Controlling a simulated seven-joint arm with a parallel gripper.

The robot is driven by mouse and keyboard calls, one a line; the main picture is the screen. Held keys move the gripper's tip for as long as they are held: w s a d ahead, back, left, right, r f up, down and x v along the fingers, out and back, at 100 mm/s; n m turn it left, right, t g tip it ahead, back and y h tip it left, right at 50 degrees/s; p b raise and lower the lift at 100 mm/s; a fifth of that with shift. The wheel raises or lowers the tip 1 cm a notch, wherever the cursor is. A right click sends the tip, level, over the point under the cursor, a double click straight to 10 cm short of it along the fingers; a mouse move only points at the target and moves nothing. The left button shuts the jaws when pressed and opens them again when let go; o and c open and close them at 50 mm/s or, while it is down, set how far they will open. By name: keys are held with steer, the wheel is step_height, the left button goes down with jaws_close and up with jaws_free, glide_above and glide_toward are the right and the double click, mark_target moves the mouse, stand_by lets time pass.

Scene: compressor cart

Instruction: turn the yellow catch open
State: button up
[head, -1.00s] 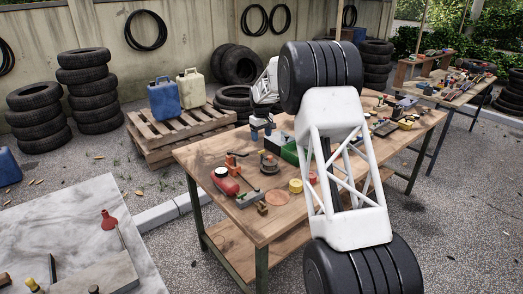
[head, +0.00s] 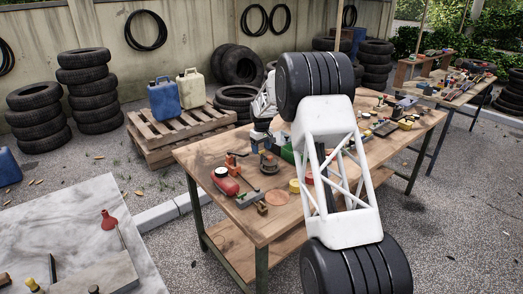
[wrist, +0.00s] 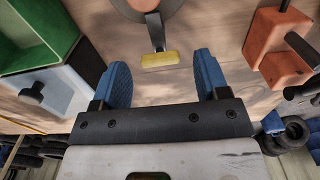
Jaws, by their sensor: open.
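The yellow catch (wrist: 160,60) is a small yellow bar on the end of a dark lever, which runs to a round grey and reddish fitting at the top of the wrist view. My gripper (wrist: 156,65) is open, its two blue fingers wide apart. The catch appears between and slightly beyond the fingertips, with clear gaps on both sides; I see no contact. In the head view my gripper (head: 262,138) is just behind the round fitting (head: 269,162) on the workbench. The catch cannot be made out there.
An orange clamp-like tool (wrist: 285,45) stands close on the right in the wrist view, a green box (wrist: 38,35) on the left. The wooden workbench (head: 205,155) also holds a red cylinder (head: 225,181) and a yellow can (head: 294,186). Bare wood lies around the catch.

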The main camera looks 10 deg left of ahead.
steer(key=shift+f, duration=0.55)
steer(key=shift+c, duration=0.3)
steer(key=c, duration=0.9)
steer(key=shift+o, duration=0.2)
